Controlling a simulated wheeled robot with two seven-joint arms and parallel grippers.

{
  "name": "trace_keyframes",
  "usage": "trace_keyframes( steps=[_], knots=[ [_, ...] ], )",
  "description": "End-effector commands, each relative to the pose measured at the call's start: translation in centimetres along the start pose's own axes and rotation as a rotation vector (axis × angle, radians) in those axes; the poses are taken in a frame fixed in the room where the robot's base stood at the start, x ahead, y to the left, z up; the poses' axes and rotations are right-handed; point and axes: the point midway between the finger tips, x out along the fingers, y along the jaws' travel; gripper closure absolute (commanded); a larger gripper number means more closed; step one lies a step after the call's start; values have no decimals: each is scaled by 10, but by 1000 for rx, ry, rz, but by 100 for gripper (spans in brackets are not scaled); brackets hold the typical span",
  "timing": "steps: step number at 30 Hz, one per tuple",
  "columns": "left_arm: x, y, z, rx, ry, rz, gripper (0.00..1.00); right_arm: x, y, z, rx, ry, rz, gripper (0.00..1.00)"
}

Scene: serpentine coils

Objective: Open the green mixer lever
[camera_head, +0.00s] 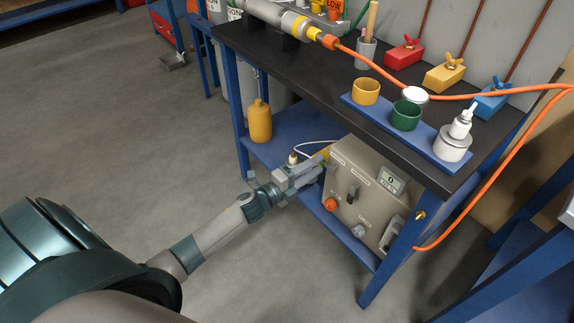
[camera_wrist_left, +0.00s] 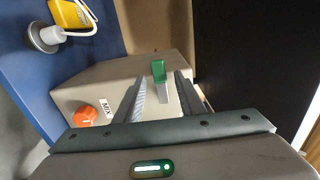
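The green mixer lever (camera_wrist_left: 159,72) shows in the left wrist view as a green grip on a grey stem, on a beige box (camera_wrist_left: 100,82). A label that seems to read MIX is beside an orange knob (camera_wrist_left: 84,117) on that box. My left gripper (camera_wrist_left: 160,88) is open, with one finger on each side of the lever; I cannot tell whether either touches it. In the head view, my left gripper (camera_head: 321,170) reaches the left side of the beige box (camera_head: 345,160); I cannot make out the lever there. My right gripper is out of view.
The box sits on the lower blue shelf (camera_head: 285,125) under a black tabletop (camera_head: 300,75). A yellow bottle (camera_head: 260,121) stands to its left. A blue table leg (camera_head: 385,265) and an orange hose (camera_head: 480,195) are on the right.

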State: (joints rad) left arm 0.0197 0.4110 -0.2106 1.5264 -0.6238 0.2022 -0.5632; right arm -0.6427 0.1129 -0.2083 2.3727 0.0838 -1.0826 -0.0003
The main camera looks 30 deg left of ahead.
Motion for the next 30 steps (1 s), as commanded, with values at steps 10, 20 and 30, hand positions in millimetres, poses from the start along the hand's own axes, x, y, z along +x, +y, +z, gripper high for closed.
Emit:
trace_keyframes(
  steps=[10,20,30],
  knots=[
    [-46,1,0,-1,-1,2,64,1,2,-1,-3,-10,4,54],
    [-107,1,0,0,0,3,64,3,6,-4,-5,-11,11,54],
    [-158,1,0,0,0,2,64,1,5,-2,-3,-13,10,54]
  ],
)
